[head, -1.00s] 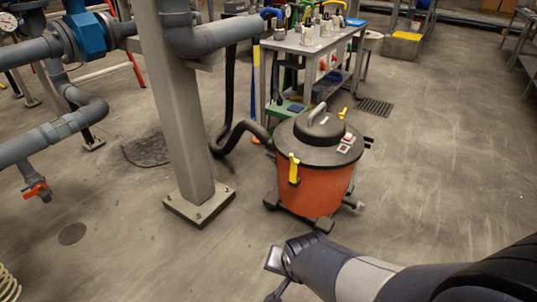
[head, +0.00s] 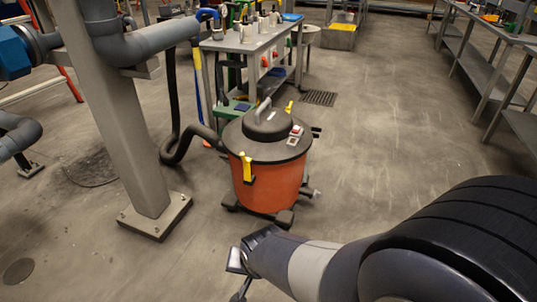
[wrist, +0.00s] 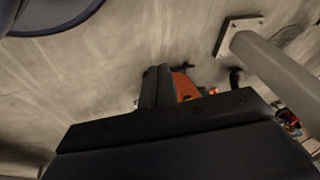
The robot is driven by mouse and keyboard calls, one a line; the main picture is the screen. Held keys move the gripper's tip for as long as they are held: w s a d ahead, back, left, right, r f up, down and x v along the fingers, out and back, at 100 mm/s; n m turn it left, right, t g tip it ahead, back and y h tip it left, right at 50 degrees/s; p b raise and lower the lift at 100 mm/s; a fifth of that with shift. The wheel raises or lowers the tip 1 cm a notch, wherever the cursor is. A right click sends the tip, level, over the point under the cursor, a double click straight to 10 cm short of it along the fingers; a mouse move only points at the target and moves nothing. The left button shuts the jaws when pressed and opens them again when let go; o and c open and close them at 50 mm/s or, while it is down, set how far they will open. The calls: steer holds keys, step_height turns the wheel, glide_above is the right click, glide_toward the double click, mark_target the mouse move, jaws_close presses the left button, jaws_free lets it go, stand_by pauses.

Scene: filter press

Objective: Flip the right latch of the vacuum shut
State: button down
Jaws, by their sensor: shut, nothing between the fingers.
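The orange vacuum (head: 272,188) with a dark lid (head: 268,140) stands on the floor at the middle of the head view. One yellow latch (head: 246,167) is on its near side at the lid's rim. Another yellow latch (head: 289,106) sticks up at the far rim. I cannot tell which is the right latch, or for sure how each is set. My gripper (head: 238,272) is low in front of the vacuum, well apart from it. In the wrist view my gripper (wrist: 157,88) is shut and empty, and part of the orange vacuum (wrist: 186,88) shows behind its fingers.
A grey post (head: 120,130) on a bolted base stands left of the vacuum. A black hose (head: 178,145) runs from the vacuum past the post. A workbench (head: 250,42) stands behind it. The floor to the right (head: 390,120) is clear, up to grey tables (head: 460,60).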

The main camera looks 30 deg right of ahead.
steer(key=w+a+f+m+g+y, duration=0.6)
steer(key=a+f+m+y, duration=0.5)
steer(key=m, duration=0.3)
steer(key=w+d+f+m+t+y+b, duration=0.1)
steer(key=w+d+f+m+t+y, duration=0.2)
steer(key=w+f+m+t, duration=0.6)
steer(key=w+d+m+t, duration=0.1)
steer(key=w+m+t, duration=0.2)
steer(key=w+m, duration=0.1)
steer(key=shift+w+f+m+t, duration=0.15)
steer(key=shift+f+m+t, duration=0.2)
steer(key=shift+m, duration=0.25)
steer(key=shift+b, duration=0.3)
